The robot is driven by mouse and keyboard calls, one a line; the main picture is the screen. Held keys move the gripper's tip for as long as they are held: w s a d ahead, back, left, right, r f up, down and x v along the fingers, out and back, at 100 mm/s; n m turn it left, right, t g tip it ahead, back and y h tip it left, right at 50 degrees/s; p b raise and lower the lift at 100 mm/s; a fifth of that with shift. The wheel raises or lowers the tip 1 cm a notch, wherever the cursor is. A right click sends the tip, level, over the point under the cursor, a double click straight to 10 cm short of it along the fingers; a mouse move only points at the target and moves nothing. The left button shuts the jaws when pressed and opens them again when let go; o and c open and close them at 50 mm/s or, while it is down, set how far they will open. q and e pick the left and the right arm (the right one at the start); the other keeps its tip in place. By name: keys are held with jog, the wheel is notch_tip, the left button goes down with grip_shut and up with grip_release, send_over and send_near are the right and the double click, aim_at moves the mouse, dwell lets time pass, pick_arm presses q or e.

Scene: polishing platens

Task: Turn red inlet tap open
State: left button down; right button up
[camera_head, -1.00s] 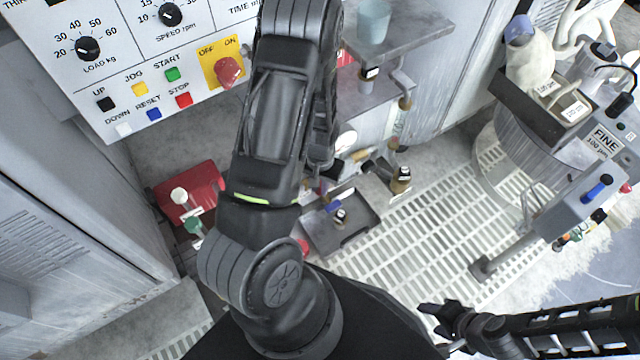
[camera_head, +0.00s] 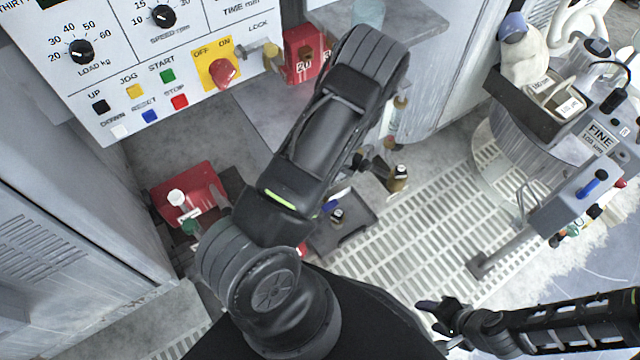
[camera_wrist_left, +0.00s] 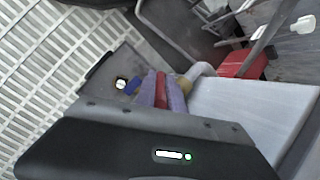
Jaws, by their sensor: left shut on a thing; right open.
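In the left wrist view, my left gripper (camera_wrist_left: 162,92) has its purple-grey fingers shut on a red piece, which looks like the red inlet tap's handle (camera_wrist_left: 161,90). A brass-coloured fitting shows just beside the fingers. The head view hides this gripper behind my left arm, so the tap's full shape and turn angle cannot be told. My right gripper (camera_head: 434,316) is open and empty at the lower right of the head view, apart from the taps.
A blue handle (camera_wrist_left: 132,87) is close beside the left fingers, over a dark tray (camera_head: 350,232). A red box (camera_head: 188,192) stands at left. The control panel (camera_head: 125,75) is at upper left. A grated floor (camera_head: 420,235) lies open towards the right.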

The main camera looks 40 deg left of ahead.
pick_arm(q)
jog(key=shift+w+a, duration=0.15)
jog(key=shift+w, duration=0.1)
jog(key=c, duration=1.4)
grip_release()
jog(key=shift+f, duration=0.1)
jog(key=shift+c, duration=0.2)
jog(key=shift+w+d+r, duration=0.2)
jog(key=shift+r, duration=0.25)
jog(key=w+d+r, duration=0.1)
jog(key=w, duration=0.3)
jog(key=w+d+r, duration=0.1)
jog(key=w, duration=0.4)
jog(key=w+d+r, duration=0.1)
jog(key=w+d, duration=0.1)
jog(key=w, duration=0.2)
jog(key=shift+w+r+p, duration=0.15)
jog(key=shift+r+p, duration=0.1)
jog(key=shift+p, duration=0.05)
